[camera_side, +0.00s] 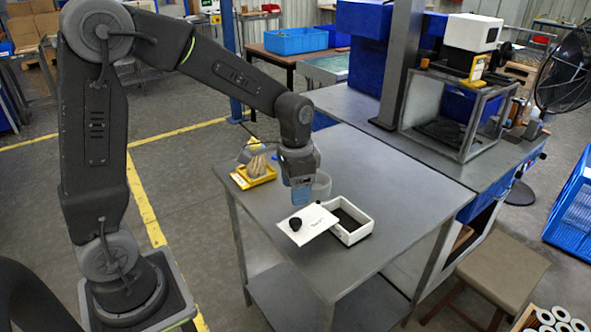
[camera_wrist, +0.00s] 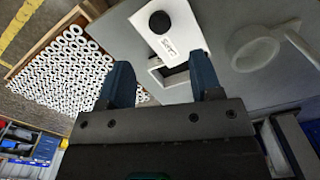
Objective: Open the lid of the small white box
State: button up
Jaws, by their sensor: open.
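The small white box (camera_side: 363,234) sits on the grey table, with its dark inside showing from above. Its white lid (camera_side: 316,216), with a black knob (camera_side: 295,224), lies to the left of the opening, its right edge by the box's left rim. I cannot tell whether the lid rests on that rim or on the table. In the wrist view the lid (camera_wrist: 187,22) and part of the box (camera_wrist: 176,88) show beyond my fingers. My gripper (camera_side: 300,196) has blue fingers pointing down, behind the lid. In the wrist view my gripper (camera_wrist: 160,65) is open with nothing between its fingers.
A yellow tray (camera_side: 246,180) with brown items lies at the table's left. A crate of white cartridges (camera_wrist: 75,75) stands off the table. The table's front right is clear.

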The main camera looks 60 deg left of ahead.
notch_tip(320, 180, up, 5)
jog(key=shift+f, duration=0.1)
dwell(0.3)
jog(key=s+d+r+n+t, duration=0.1)
jog(key=s+r+t, duration=0.1)
jog(key=s, duration=0.6)
jog(key=s+d+r+n+t, duration=0.2)
jog(key=s+r+t, duration=0.1)
jog(key=s, duration=0.5)
jog(key=shift+d+r+n+t, duration=0.3)
jog(key=shift+r, duration=0.15)
